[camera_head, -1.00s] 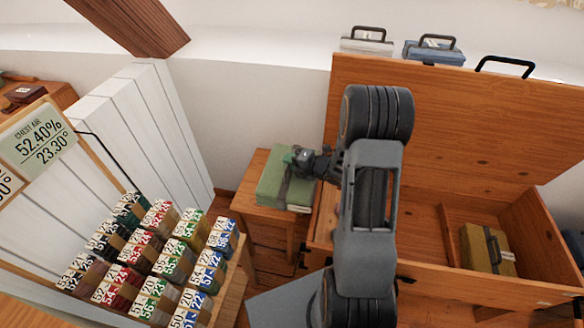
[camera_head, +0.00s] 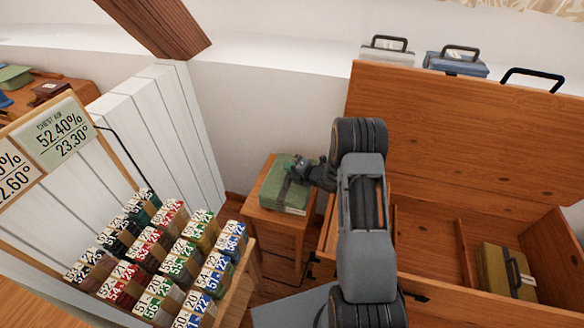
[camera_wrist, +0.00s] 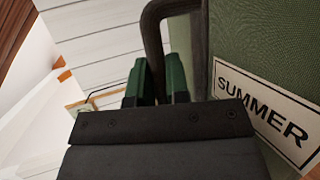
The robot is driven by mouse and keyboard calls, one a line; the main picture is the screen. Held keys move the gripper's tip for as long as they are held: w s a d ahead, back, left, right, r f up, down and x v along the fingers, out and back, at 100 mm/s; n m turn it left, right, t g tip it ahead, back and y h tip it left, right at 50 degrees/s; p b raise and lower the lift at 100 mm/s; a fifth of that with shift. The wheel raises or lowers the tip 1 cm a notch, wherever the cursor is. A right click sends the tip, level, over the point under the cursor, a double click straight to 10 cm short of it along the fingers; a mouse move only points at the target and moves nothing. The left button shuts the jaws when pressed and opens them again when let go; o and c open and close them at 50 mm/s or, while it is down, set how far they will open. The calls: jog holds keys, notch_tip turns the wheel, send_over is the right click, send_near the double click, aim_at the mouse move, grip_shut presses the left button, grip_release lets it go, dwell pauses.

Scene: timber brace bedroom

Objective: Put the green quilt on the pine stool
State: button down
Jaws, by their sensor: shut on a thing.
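The green quilt (camera_head: 284,196) is a folded green pack with a dark handle, over the top of the pine stool (camera_head: 276,231). It appears to lie on the stool, though a small gap under it cannot be ruled out. My gripper (camera_head: 299,168) is at its upper right side, shut on its handle. In the wrist view, the quilt (camera_wrist: 262,45) fills the right side with a white label reading "SUMMER". The green-padded fingers of my gripper (camera_wrist: 160,82) are at the dark handle beside it. The fingers' exact contact is partly hidden.
An open wooden chest (camera_head: 450,150) stands right of the stool, with an olive pack (camera_head: 507,272) inside. A grey case (camera_head: 387,50) and a blue case (camera_head: 456,62) sit on the ledge behind. A rack of numbered blocks (camera_head: 165,255) stands at left, close to the stool.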

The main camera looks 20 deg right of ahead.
jog(key=shift+f, duration=0.8)
jog(key=shift+f+b, duration=0.15)
jog(key=shift+b, duration=0.15)
jog(key=c, duration=1.1)
grip_release()
